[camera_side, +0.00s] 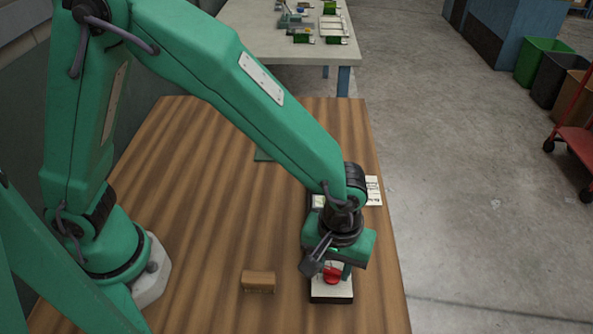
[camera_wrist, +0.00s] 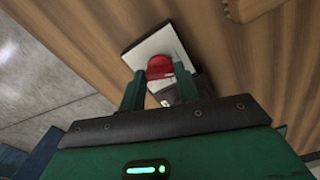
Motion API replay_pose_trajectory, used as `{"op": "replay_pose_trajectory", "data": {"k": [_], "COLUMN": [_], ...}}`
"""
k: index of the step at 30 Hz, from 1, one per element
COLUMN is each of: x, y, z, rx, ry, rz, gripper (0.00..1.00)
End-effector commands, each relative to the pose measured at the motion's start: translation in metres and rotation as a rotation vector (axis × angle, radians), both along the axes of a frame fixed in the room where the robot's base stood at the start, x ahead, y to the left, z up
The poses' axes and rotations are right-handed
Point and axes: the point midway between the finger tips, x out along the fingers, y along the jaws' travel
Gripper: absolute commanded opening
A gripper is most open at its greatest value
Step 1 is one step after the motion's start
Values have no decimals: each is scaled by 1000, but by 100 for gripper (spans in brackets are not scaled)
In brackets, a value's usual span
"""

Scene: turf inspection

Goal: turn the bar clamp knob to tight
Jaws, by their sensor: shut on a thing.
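The red knob (camera_side: 332,274) sits on a small white-topped block with a dark base (camera_side: 331,292), near the right edge of the wooden table. In the wrist view the red knob (camera_wrist: 159,67) shows between my two green fingers, over the pale plate (camera_wrist: 151,46). My gripper (camera_side: 334,268) points down over the block and is shut on the knob; it also shows in the wrist view (camera_wrist: 160,85). The rest of the clamp cannot be made out, and any tight marking is hidden or too small to read.
A small wooden block (camera_side: 258,281) lies left of the knob's base. A white card (camera_side: 373,190) and a dark-framed item (camera_side: 318,201) lie behind my gripper. The table's right edge (camera_side: 395,255) is close. The middle of the table is mostly clear.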

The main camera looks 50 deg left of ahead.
Motion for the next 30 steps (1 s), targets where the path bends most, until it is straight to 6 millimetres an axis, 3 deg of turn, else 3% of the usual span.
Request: {"op": "replay_pose_trajectory", "data": {"k": [30], "x": [0], "y": [0], "z": [1], "rx": [0], "ry": [0], "rz": [-943], "gripper": [10]}}
